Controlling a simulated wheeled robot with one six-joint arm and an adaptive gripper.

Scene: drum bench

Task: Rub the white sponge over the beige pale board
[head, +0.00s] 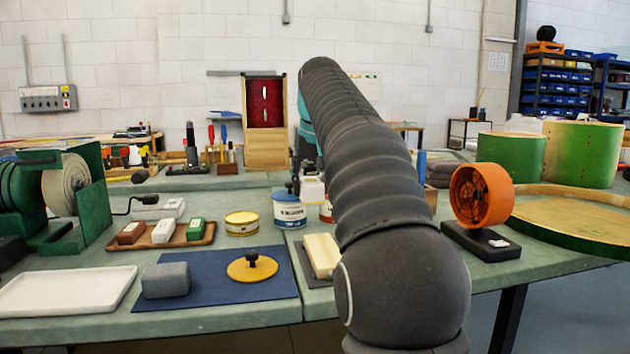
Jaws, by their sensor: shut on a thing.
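A pale beige board (321,254) lies on a dark mat near the bench's front edge, just left of my arm, which covers part of it. My arm rises from the bottom and reaches away over the bench. Its far end, by a teal collar, is largely behind my own arm links.
A blue mat (218,308) carries a grey block (165,280) and a yellow disc with a black knob (252,266). A white tray (68,291) lies at left. A blue-labelled can (289,209) stands behind the board. An orange fan-like wheel (480,195) stands right of my arm.

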